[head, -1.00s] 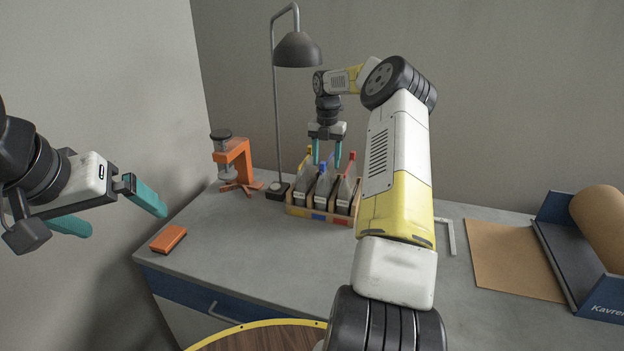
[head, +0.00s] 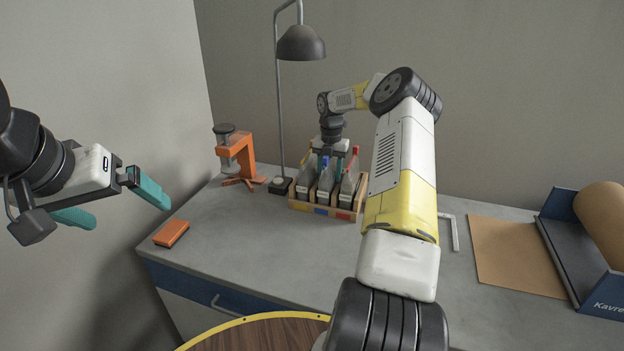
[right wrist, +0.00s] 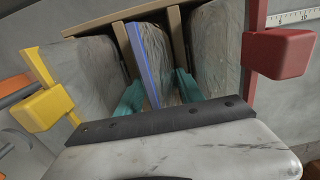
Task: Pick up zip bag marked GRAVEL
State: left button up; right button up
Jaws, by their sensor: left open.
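Three clear zip bags stand in a wooden rack (head: 298,205) on the bench: one with a yellow slider at left, a blue-edged one (head: 325,182) in the middle, a red-slider one (head: 349,186) at right. No GRAVEL lettering is readable, so I cannot tell which bag bears it. My right gripper (right wrist: 159,80) is lowered at the middle bag, its teal fingers apart on either side of the blue-edged bag (right wrist: 146,60) in the right wrist view. My left gripper (head: 128,214) is open and empty, in the air at left, away from the rack.
A lamp (head: 300,44) rises behind the rack. An orange stand (head: 238,155) and an orange block (head: 171,233) are to its left. Brown paper (head: 510,255) and a blue roll holder (head: 580,265) are at right. The bench front is mostly clear.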

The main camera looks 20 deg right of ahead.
grip_shut()
jog(key=shift+r, duration=0.15)
